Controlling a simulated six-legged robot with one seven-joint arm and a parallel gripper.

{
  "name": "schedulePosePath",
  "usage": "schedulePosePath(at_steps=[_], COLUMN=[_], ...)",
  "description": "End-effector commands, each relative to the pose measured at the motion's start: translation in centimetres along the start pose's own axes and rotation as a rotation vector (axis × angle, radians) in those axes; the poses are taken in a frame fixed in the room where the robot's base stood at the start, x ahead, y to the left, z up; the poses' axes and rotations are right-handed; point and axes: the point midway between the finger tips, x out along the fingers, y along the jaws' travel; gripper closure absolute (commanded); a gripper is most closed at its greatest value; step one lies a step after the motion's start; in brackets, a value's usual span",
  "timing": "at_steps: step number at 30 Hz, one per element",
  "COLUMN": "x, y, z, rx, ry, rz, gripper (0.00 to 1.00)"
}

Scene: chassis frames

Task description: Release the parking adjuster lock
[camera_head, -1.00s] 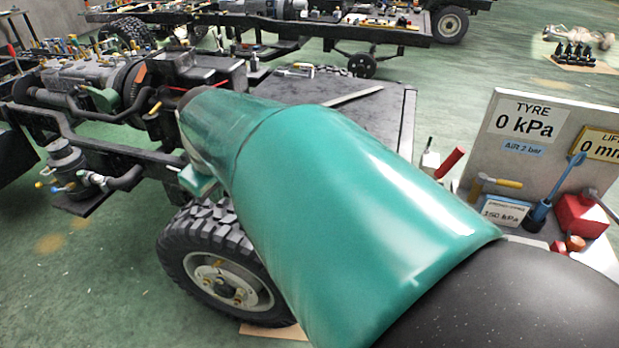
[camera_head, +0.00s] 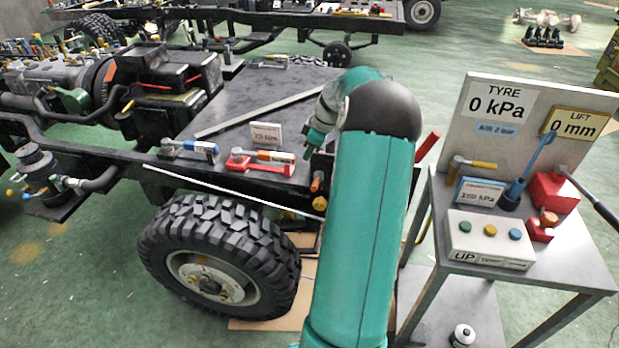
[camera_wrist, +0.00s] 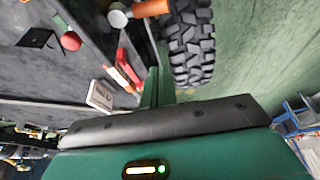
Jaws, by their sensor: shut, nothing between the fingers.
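I cannot tell for sure which part is the parking adjuster lock. A red-handled part (camera_head: 262,164) lies on the chassis deck by a small white label (camera_head: 267,135). An orange-ended fitting (camera_head: 317,182) sits at the deck's right corner. In the wrist view, a pale round knob with an orange handle (camera_wrist: 150,9) is near the top, and a red ball (camera_wrist: 70,41) is at upper left. My gripper (camera_wrist: 158,76) is shut and empty, pointing toward the deck edge. In the head view its end (camera_head: 312,148) hangs above the deck corner, partly hidden by my arm.
The tyre (camera_head: 218,258) stands below the deck edge. A blue and silver tool (camera_head: 188,150) lies left of the label. A table with a gauge board (camera_head: 535,115), reading 0 kPa and 0 mm, and a button box (camera_head: 490,240) stands right of my arm.

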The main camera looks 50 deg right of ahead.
Motion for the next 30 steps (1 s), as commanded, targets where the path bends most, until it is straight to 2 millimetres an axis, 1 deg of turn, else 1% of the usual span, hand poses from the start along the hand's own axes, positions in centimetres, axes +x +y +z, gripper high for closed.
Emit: schedulePosePath(at_steps=[8, 11, 14, 27, 28, 30], x=[0.1, 0.7, 1.9, 10.4, 9.9, 9.6], y=[-0.1, -0.1, -0.1, -0.2, 0.0, 0.0], z=[-0.1, -0.1, -0.1, -0.1, 0.8, 2.0], rx=[0.000, 0.000, 0.000, 0.001, 0.006, 0.005], ry=[-0.001, -0.001, -0.001, -0.002, -0.002, -0.002], rz=[0.000, -0.002, -0.002, -0.004, 0.002, 0.002], gripper=[1.00, 1.00, 1.00, 1.00, 1.00, 1.00])
